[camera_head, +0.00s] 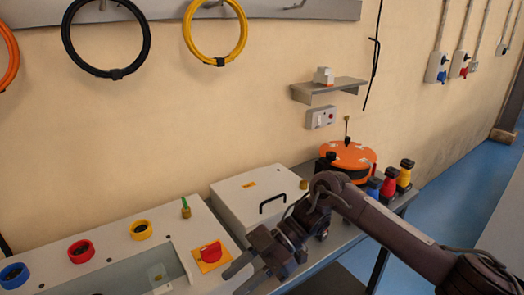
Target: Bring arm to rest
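My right arm (395,232) comes in from the lower right and reaches left over the bench. My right gripper (232,283) is at the bottom centre, just right of the red rotary switch (210,253) on the white panel. Its two dark fingers point down and left and stand apart, with nothing seen between them. Whether it touches the panel or the bench cannot be told. My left arm and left gripper are not in view.
A white control box (25,240) with blue, red and yellow rings stands at left. A white lidded case (240,196) with a black handle, an orange round device (347,154) and coloured plugs (405,174) sit behind my arm. A wall shelf (330,88) is above; cable coils hang at upper left.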

